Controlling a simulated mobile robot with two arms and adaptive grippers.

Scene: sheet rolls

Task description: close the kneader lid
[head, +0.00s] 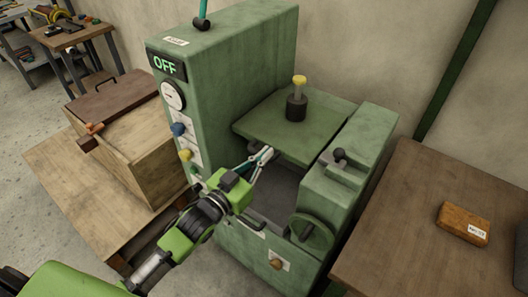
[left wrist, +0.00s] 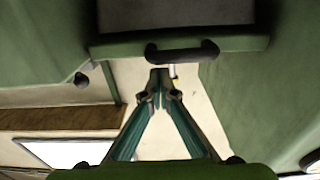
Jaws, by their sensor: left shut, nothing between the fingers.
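The green kneader (head: 228,75) stands in the middle of the head view, with a tall panel on its left. Its flat green lid (head: 262,120) covers the back part, while the grey chamber (head: 275,190) shows uncovered in front of it. A black post with a yellow top (head: 298,88) stands on the lid. My left gripper (head: 265,155) is shut and empty, its tips by the lid's front left edge; contact is unclear. The left wrist view shows its closed fingers (left wrist: 158,85) close to a black handle (left wrist: 183,50) on a green bar. My right gripper is out of view.
The display (head: 166,66) reads OFF. A handwheel (head: 311,232) is on the kneader's right front. A wooden box (head: 128,135) stands on a low wooden platform at left. A brown block (head: 463,224) lies on the wooden table (head: 410,245) at right.

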